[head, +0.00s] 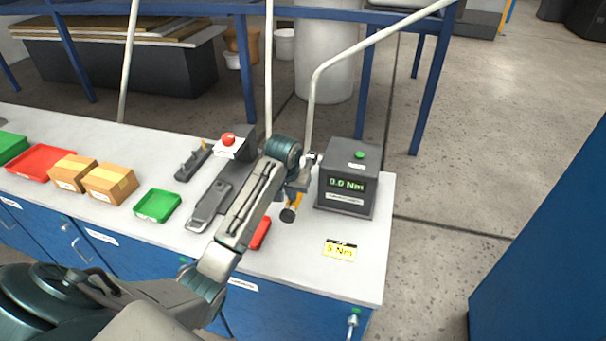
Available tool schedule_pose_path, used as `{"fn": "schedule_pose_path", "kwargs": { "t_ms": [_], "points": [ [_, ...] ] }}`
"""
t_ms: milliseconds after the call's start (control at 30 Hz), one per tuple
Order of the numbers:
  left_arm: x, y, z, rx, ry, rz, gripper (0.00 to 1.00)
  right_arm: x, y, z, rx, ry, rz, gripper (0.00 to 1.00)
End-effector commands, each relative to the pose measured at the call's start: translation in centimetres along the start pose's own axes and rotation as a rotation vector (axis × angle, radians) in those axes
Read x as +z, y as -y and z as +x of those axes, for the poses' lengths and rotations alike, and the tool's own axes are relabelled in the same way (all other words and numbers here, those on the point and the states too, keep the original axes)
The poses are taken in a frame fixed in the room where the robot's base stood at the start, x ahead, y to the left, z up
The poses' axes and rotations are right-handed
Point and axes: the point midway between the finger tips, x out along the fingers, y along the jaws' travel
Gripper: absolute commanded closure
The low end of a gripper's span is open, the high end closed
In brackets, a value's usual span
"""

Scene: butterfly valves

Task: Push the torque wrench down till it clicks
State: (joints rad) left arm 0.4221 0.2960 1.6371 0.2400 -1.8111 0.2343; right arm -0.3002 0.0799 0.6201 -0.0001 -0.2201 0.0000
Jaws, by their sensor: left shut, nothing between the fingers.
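The torque tester (347,184) is a dark grey box on the bench, with a green button on top and a display reading 0.0 Nm. Beside its left side a short orange piece with a dark round end (288,215) shows, which looks like part of the torque wrench. The rest of the wrench is hidden behind my left arm and gripper. My left gripper (298,187) is shut with nothing between its fingers, just above the orange piece. I cannot tell whether it touches it. A yellow label (340,250) reads 5 Nm. My right gripper is not in view.
A grey fixture with a red button (228,140) stands left of my arm. A green tray (157,206), cardboard boxes (110,184) and a red tray (41,163) lie further left. A small red object (260,233) is partly behind my arm. The bench's front right is mostly clear.

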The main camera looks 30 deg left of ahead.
Motion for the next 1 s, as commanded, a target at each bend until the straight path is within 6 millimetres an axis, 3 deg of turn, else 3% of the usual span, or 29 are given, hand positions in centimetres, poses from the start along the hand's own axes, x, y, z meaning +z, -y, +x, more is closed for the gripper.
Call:
{"fn": "schedule_pose_path", "kwargs": {
  "t_ms": [1000],
  "points": [
    [0.6, 0.0, 1.7, 0.000, 0.009, 0.000, 1.00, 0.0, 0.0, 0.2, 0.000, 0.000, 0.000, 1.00]
  ]
}}
